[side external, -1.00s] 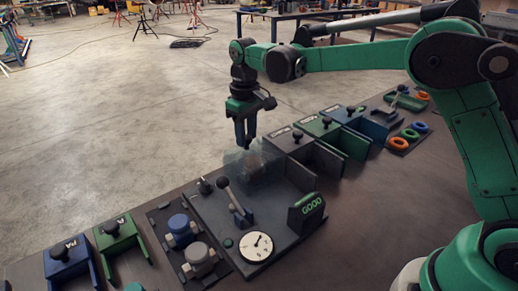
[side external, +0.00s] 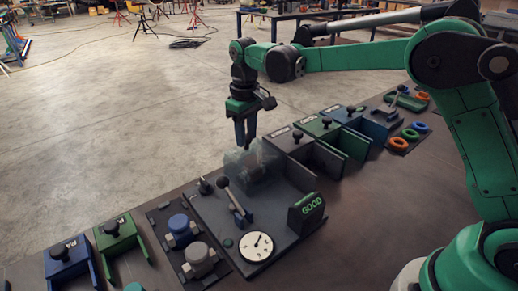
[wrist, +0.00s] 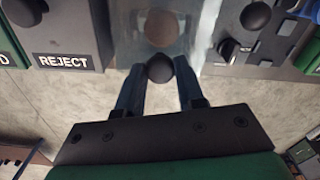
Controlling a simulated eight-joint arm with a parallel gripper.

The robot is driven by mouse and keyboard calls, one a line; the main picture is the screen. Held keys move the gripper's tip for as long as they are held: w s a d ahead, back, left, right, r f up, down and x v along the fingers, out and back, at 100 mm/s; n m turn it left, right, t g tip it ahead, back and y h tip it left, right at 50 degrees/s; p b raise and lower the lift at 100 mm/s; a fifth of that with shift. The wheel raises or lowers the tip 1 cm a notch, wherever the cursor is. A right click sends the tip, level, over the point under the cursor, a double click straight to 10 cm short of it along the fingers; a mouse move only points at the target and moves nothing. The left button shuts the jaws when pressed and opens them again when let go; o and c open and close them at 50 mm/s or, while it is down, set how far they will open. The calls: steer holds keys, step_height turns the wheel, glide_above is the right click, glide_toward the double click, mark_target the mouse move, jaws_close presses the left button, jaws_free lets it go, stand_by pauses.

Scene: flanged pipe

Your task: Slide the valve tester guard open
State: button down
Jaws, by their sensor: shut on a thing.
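The valve tester guard (side external: 248,163) is a clear, see-through box at the back of the tester's dark base plate (side external: 275,235). In the wrist view the guard (wrist: 190,22) shows above my fingers, with a blurred brownish round shape behind its clear wall. A dark round knob (wrist: 160,68) is at the guard's near edge. My gripper (side external: 245,143) points down at the guard's far side. In the wrist view my gripper (wrist: 160,78) has its two blue fingers on either side of the knob, shut on it. The finger contact is partly hidden by the knob.
A black lever (side external: 232,200), a white dial (side external: 257,247) and a green-lit GOOD display (side external: 306,212) stand on the tester. Bins stand close by, including the REJECT bin (wrist: 62,30). Blue and grey valves (side external: 190,245) sit at left.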

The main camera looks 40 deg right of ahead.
steer(key=s, duration=0.9)
stand_by(0.3)
steer(key=c, duration=0.5)
jaws_free()
steer(key=shift+c, duration=0.2)
steer(key=shift+r, duration=2.8)
steer(key=shift+r, duration=0.1)
